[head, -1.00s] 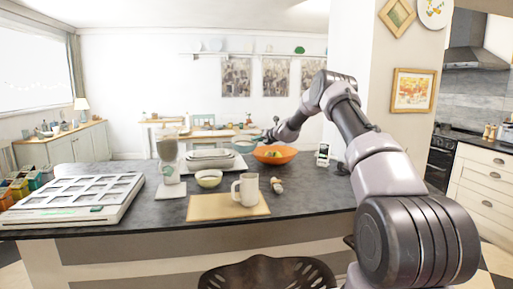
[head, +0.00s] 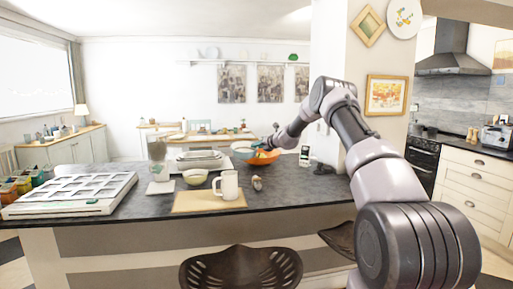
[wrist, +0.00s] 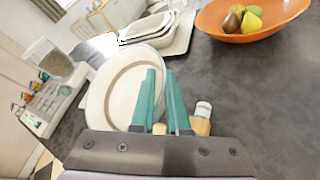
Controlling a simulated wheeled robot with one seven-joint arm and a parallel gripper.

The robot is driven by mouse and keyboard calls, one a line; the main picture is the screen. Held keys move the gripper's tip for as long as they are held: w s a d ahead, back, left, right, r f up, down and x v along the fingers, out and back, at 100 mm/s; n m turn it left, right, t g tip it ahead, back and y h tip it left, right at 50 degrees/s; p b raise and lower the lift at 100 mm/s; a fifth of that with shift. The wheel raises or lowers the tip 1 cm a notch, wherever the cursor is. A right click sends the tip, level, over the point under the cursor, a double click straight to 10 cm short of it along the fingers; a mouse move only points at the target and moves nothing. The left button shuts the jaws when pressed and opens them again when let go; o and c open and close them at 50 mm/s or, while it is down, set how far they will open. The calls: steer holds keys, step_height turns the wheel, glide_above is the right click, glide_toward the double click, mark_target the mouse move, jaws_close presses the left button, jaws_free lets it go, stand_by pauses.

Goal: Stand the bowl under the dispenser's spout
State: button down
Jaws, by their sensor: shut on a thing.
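The bowl (head: 243,149), pale with a bluish outside, is tilted beside my gripper (head: 262,148) in the head view, above the far part of the counter. In the wrist view my gripper (wrist: 165,108) has its teal fingers shut on the rim of the bowl (wrist: 108,92), whose pale inside faces the camera. The dispenser (head: 158,152), with a clear container on a white base, stands on the counter to the left. It also shows at the left of the wrist view (wrist: 52,68). Its spout is too small to make out.
A cream bowl (head: 195,177) stands right of the dispenser. A white mug (head: 229,185) stands on a board (head: 190,203). Stacked white dishes (head: 200,157) lie behind. An orange fruit bowl (head: 263,160) is close to my gripper. A white tray unit (head: 60,205) fills the left.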

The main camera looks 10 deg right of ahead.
steer(key=shift+s+f, duration=0.25)
steer(key=shift+s, duration=0.2)
steer(key=s+d+f+m+h, duration=0.1)
steer(key=s+f, duration=0.6)
steer(key=s, duration=0.7)
steer(key=s+d+f+m+t+h, duration=0.1)
steer(key=s+f, duration=0.5)
steer(key=s, duration=0.8)
steer(key=s+d+f+m+h, duration=0.3)
steer(key=s+f, duration=0.4)
steer(key=s, duration=0.8)
steer(key=shift+f+m+t+h, duration=0.35)
steer(key=shift+m+h, duration=0.15)
steer(key=shift+h, duration=0.4)
steer(key=shift+a, duration=0.1)
steer(key=shift+r, duration=0.1)
